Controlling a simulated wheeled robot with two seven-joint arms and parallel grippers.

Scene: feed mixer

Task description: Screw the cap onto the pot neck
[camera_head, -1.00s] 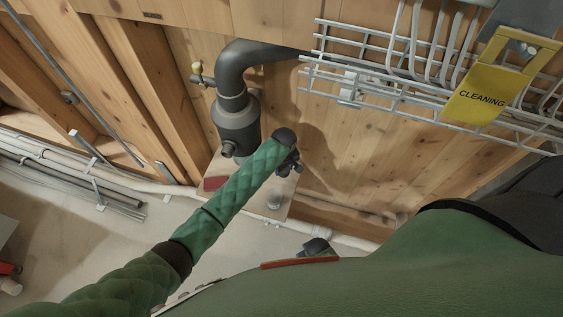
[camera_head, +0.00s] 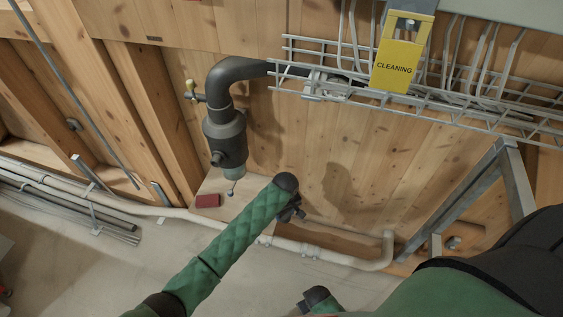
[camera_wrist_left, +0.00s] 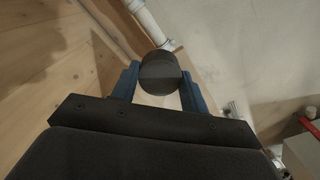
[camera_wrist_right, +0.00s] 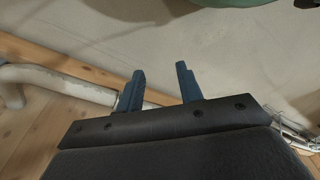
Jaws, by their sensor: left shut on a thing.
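My left gripper (camera_head: 293,211) is shut on a dark round cap (camera_wrist_left: 160,70), which sits between its blue fingers in the left wrist view. In the head view the cap is hard to make out against the dark gripper. The dark grey pot (camera_head: 225,135) hangs under a bent pipe by the wooden wall, with a short side stub (camera_head: 217,158); I cannot tell for sure which opening is the neck. My left gripper is to the right of the pot and lower in the picture, apart from it. My right gripper (camera_wrist_right: 160,90) is open and empty.
A wooden shelf (camera_head: 215,185) under the pot carries a dark red block (camera_head: 207,200). A wire cable tray (camera_head: 440,105) with a yellow CLEANING sign (camera_head: 394,66) is at upper right. A pale pipe (camera_head: 340,258) runs low along the wall. A grey metal frame (camera_head: 465,200) stands at right.

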